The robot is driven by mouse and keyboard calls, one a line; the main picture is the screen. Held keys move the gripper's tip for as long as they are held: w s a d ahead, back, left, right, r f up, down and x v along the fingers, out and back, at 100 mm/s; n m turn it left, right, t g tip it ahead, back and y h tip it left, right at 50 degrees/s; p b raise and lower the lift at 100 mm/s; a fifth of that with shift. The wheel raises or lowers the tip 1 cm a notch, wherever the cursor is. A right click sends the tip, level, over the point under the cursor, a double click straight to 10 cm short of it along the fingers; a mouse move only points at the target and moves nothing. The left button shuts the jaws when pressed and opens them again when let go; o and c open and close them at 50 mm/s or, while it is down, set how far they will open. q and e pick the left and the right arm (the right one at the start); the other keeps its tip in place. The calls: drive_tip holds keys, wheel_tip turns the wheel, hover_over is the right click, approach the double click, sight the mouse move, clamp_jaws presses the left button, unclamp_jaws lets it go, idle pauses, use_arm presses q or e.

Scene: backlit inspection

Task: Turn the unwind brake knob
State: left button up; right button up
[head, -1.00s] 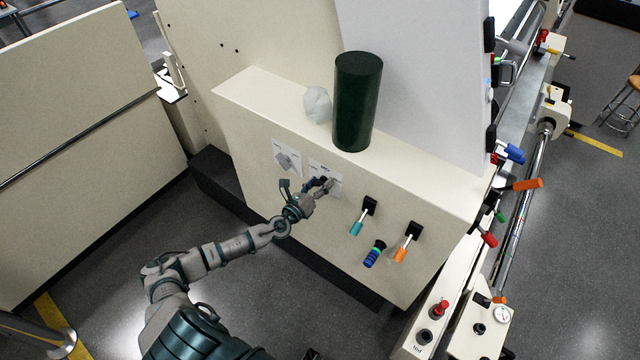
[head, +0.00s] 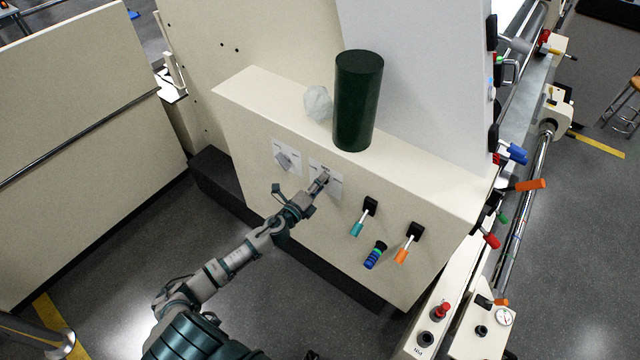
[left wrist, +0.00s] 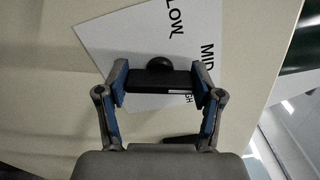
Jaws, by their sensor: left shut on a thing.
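My left gripper (head: 319,186) reaches up to a white label plate (head: 334,191) on the front of the cream cabinet. In the left wrist view the two blue-padded fingers of my left gripper (left wrist: 162,84) are shut on the sides of a black bar-shaped knob (left wrist: 160,66). The plate behind the knob (left wrist: 150,35) shows "LOW" and "MID" and another partly hidden word. In the head view the gripper mostly covers the knob. The knob's name cannot be read. My right gripper is not in view.
A second plate with a grey knob (head: 285,160) sits to the left. Teal (head: 357,228), blue (head: 374,257) and orange (head: 402,255) handles stick out to the right. A dark green cylinder (head: 357,100) and a crumpled clear item (head: 318,103) stand on the cabinet ledge.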

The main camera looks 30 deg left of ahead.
use_arm(q)
drive_tip(key=shift+f+n, duration=0.2)
drive_tip(key=shift+n, duration=0.8)
drive_tip(key=shift+n+p, duration=0.45)
drive_tip(key=shift+n, duration=0.15)
drive_tip(key=shift+f, duration=0.1)
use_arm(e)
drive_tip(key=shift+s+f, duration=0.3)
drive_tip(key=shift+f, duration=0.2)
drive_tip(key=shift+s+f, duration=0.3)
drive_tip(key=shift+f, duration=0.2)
use_arm(q)
drive_tip(key=o, duration=1.1)
drive_tip(key=shift+o, duration=0.2)
drive_tip(key=shift+a, duration=0.1)
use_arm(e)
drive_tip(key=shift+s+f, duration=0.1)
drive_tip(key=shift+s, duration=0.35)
